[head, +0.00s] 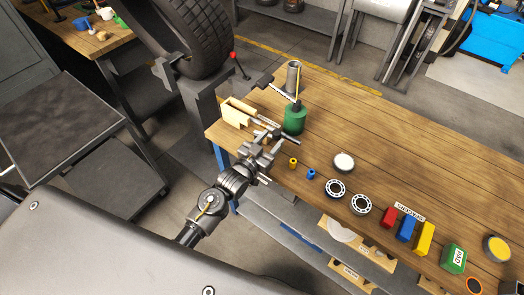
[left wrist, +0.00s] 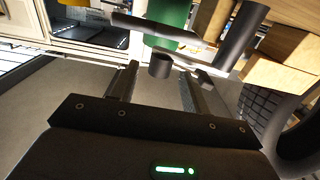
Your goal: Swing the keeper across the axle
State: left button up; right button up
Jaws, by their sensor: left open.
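My left gripper (head: 270,137) is at the near left corner of the bench, beside a pale wooden fixture (head: 236,112). In the left wrist view its two fingers (left wrist: 157,85) stand apart with nothing gripped. A short grey cylinder end (left wrist: 160,64) lies just beyond and between the fingertips. A flat grey bar (left wrist: 148,28), which looks like the keeper, lies beyond that. A thicker dark cylinder (left wrist: 237,45), perhaps the axle, stands by wooden blocks (left wrist: 290,45) at the right. I cannot tell whether the bar touches either cylinder. My right gripper is not in view.
A green can (head: 295,119) stands close behind the gripper, with a grey cylinder (head: 293,76) farther back. A tyre (head: 195,35) on a stand is at the left. Bearings (head: 335,188) and coloured boxes (head: 406,228) sit along the front edge. The back middle of the bench (head: 400,140) is clear.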

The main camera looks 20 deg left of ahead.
pick_arm(q)
jog(key=b+v, duration=0.1)
jog(key=v, duration=0.6)
jog(key=shift+r, duration=0.1)
